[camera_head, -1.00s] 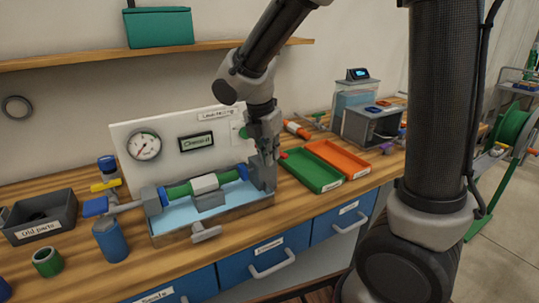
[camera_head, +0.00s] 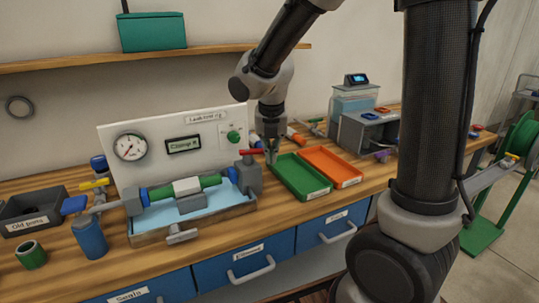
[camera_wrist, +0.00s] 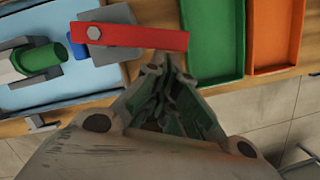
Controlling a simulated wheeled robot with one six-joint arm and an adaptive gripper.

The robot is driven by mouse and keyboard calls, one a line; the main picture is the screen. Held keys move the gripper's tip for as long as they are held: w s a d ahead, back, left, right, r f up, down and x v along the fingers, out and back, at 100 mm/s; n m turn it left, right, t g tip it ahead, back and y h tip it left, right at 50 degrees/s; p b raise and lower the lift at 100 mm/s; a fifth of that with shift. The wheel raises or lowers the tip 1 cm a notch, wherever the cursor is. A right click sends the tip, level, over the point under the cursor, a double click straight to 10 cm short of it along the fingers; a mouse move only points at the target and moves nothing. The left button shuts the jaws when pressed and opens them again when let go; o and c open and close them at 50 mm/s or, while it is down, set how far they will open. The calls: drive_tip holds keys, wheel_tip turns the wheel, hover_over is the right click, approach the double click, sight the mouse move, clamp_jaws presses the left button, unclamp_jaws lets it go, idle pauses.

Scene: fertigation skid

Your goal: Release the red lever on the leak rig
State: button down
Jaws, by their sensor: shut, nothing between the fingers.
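The leak rig has a white back panel (camera_head: 190,120) with a gauge, and a blue tray (camera_head: 150,222) below it. A green and white pipe piece (camera_head: 185,187) lies across the tray between end blocks. The red lever (camera_head: 252,152) lies about level on top of the right grey block (camera_head: 248,176). In the wrist view the lever (camera_wrist: 130,36) is a red bar with a bolt at its left end. My gripper (camera_head: 271,155) is shut and empty at the lever's right end. Its fingertips (camera_wrist: 165,65) are close by the lever's lower edge; I cannot tell if they touch.
A green tray (camera_head: 302,190) and an orange tray (camera_head: 332,178) lie right of the rig, close to my gripper. A grey old parts bin (camera_head: 35,226) and blue cylinder (camera_head: 90,238) are at left. A grey box (camera_head: 367,135) stands behind right.

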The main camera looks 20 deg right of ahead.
drive_tip(key=shift+w+d, duration=0.6)
drive_tip(key=shift+w, duration=0.35)
idle(0.3)
